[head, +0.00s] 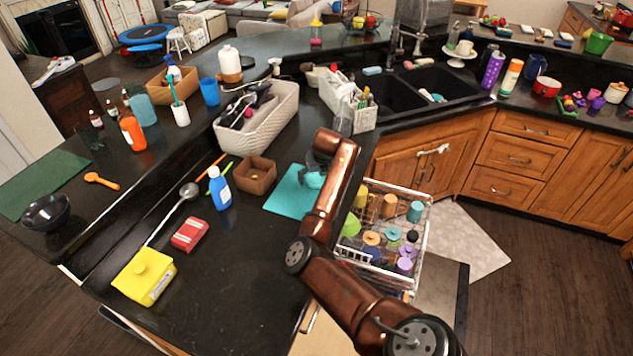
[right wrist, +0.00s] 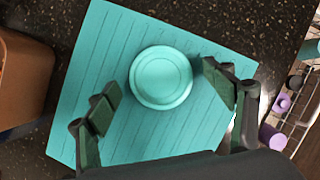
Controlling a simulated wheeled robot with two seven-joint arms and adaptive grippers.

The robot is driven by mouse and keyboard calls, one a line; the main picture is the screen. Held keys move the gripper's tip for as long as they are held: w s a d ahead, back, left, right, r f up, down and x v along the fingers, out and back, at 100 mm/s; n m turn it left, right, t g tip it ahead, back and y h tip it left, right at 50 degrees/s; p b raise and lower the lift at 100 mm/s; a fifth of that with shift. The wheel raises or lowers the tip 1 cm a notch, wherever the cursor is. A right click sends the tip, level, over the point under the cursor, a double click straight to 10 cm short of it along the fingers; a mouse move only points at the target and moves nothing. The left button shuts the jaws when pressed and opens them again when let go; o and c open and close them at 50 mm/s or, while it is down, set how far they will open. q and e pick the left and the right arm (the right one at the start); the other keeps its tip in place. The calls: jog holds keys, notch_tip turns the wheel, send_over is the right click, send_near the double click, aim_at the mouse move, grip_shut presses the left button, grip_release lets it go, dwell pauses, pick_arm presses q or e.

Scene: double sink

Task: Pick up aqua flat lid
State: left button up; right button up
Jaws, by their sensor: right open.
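The aqua flat lid (right wrist: 161,77) is a round disc lying on a teal grooved mat (right wrist: 75,125) in the right wrist view. In the head view the lid (head: 313,180) shows on the mat (head: 283,200), partly hidden by my right arm. My right gripper (right wrist: 166,98) is open and empty above the mat, one finger to each side of the lid's near part. In the head view the right gripper (head: 318,165) is mostly hidden behind my arm. The left gripper is not in view.
A brown wooden box (head: 256,176) stands left of the mat. A white dish rack (head: 425,225) with cups and lids is right of the counter edge. A white basket (head: 270,125) and a utensil caddy (head: 358,118) stand behind. A blue bottle (head: 219,190) is further left.

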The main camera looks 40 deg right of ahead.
jog(key=shift+c, duration=0.7)
jog(key=c, duration=1)
jog(key=shift+r, duration=0.15)
